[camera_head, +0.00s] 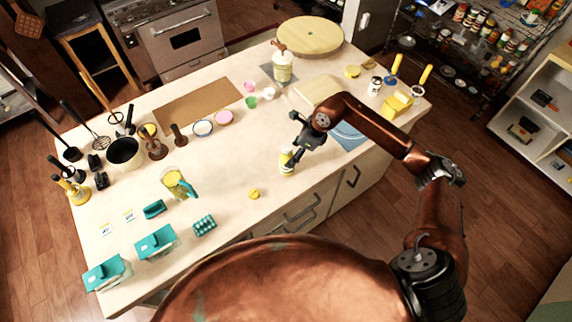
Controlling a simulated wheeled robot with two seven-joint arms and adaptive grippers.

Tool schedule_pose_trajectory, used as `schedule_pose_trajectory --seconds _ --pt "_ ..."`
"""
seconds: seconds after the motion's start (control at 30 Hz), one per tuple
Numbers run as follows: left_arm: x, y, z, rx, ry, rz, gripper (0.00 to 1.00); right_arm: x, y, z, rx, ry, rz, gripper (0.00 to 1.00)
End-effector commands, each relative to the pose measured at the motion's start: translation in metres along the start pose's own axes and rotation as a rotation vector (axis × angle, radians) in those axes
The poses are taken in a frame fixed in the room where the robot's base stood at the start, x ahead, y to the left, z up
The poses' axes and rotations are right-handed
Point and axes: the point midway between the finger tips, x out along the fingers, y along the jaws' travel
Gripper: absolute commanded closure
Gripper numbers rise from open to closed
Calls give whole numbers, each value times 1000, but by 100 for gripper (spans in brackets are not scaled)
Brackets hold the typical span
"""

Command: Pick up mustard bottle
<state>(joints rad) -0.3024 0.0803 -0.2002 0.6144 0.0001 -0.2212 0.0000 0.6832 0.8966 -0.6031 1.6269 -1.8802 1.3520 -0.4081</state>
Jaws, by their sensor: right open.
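A small pale bottle with a yellow label, which looks like the mustard bottle (286,163), stands upright near the front edge of the counter. My right gripper (294,150) is just above and to the right of it, with its fingers open near the bottle's upper part. I cannot tell whether a finger touches the bottle. The gripper hides part of the area behind the bottle. My left gripper is not in view.
The counter (225,215) is bare around a small yellow item (254,193) left of the bottle. A pitcher (178,184) and teal containers (156,243) stand further left. A blue mat (348,136) and yellow block (397,103) lie to the right.

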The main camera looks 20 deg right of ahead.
Motion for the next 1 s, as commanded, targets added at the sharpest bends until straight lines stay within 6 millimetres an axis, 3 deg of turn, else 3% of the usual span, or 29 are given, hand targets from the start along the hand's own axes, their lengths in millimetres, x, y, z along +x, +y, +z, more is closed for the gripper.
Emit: schedule_pose_trajectory --seconds 0.2,0.6,0.9,1.0 --pt "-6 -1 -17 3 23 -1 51 21 0 1 -1 0 3 36" --pt "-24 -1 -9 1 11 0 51 71 -7 2 -3 0 4 36" --pt "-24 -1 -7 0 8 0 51 78 -7 1 -4 0 1 36" --pt "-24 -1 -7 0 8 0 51 78 -7 1 -4 0 1 42"
